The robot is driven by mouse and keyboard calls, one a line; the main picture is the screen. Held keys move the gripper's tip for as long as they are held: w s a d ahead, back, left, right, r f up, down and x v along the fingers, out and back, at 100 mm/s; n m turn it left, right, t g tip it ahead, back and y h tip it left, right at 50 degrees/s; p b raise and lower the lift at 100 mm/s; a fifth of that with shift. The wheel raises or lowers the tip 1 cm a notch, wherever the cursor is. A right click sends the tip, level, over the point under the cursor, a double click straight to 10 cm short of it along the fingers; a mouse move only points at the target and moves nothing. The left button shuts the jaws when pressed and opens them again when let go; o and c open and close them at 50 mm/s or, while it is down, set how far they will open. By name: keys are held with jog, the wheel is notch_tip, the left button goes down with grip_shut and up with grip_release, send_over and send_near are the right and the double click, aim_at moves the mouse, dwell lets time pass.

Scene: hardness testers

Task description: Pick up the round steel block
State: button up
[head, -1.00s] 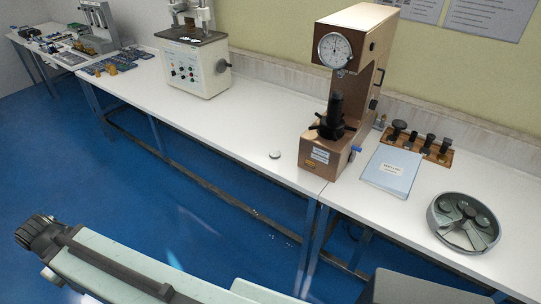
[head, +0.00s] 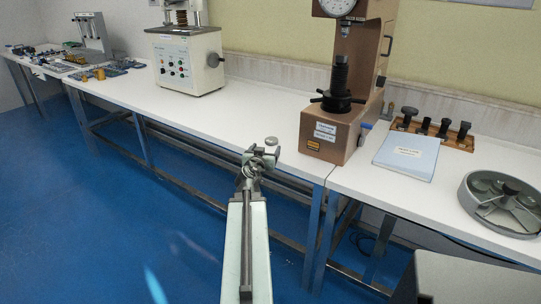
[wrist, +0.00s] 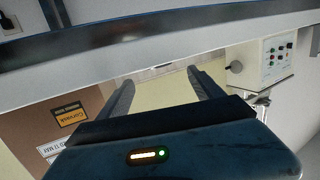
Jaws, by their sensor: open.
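The round steel block (head: 271,141) is a small grey disc near the front edge of the white bench, left of the brown hardness tester. In the head view my gripper (head: 261,154) is at the bench's front edge, just in front of the block and slightly left of it in the picture. My arm partly hides the edge there. In the wrist view the two dark fingers of my gripper (wrist: 160,78) stand apart with nothing between them. I cannot make out the block clearly in the wrist view.
The brown hardness tester (head: 325,138) stands close on the right. A cream tester (head: 190,65) stands at the back left. A blue-grey booklet (head: 407,156), a wooden rack (head: 455,140) and a round grey tray (head: 466,200) lie further right. The bench left of the block is clear.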

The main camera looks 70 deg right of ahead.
aim_at(271, 140)
jog(key=shift+d, duration=0.35)
jog(key=b+x, duration=0.1)
jog(key=x, duration=0.6)
jog(key=shift+d, duration=0.2)
jog(key=shift+a+r, duration=0.1)
grip_shut()
notch_tip(271, 140, up, 10)
jog(key=p, duration=1)
jog(key=shift+r, duration=0.15)
